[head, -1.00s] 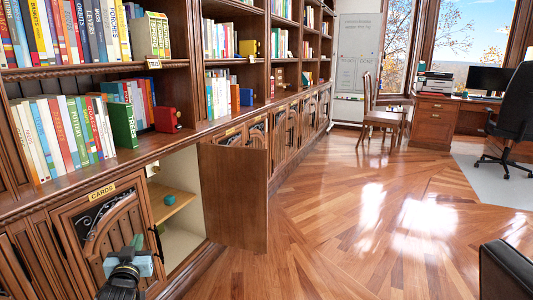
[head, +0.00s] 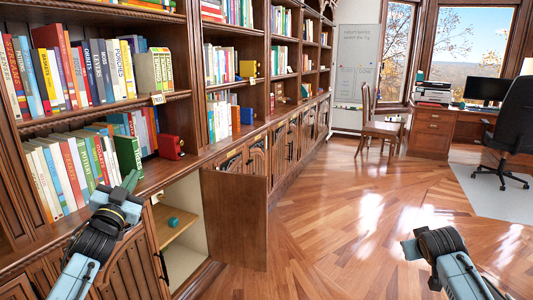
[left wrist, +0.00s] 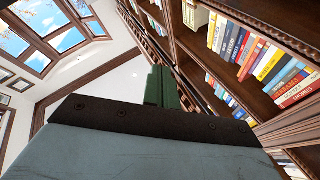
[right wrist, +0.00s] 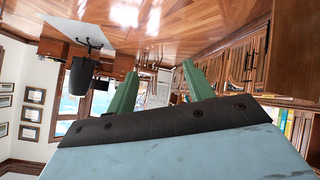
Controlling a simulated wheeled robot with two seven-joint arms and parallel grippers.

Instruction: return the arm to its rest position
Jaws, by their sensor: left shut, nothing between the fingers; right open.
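My left gripper (head: 130,186) is raised in front of the bookcase at the lower left of the head view, near the counter ledge. Its green fingers (left wrist: 162,88) are together and empty in the left wrist view. My right gripper (head: 408,246) is at the lower right of the head view, above the wooden floor. Its two green fingers (right wrist: 160,88) stand apart with nothing between them in the right wrist view.
The bookcase (head: 192,135) runs along the left. A cabinet door (head: 234,215) stands open into the room, and a teal object (head: 173,222) sits on the shelf inside. A chair (head: 375,125) and desk (head: 433,135) are far back. The middle floor (head: 330,210) is clear.

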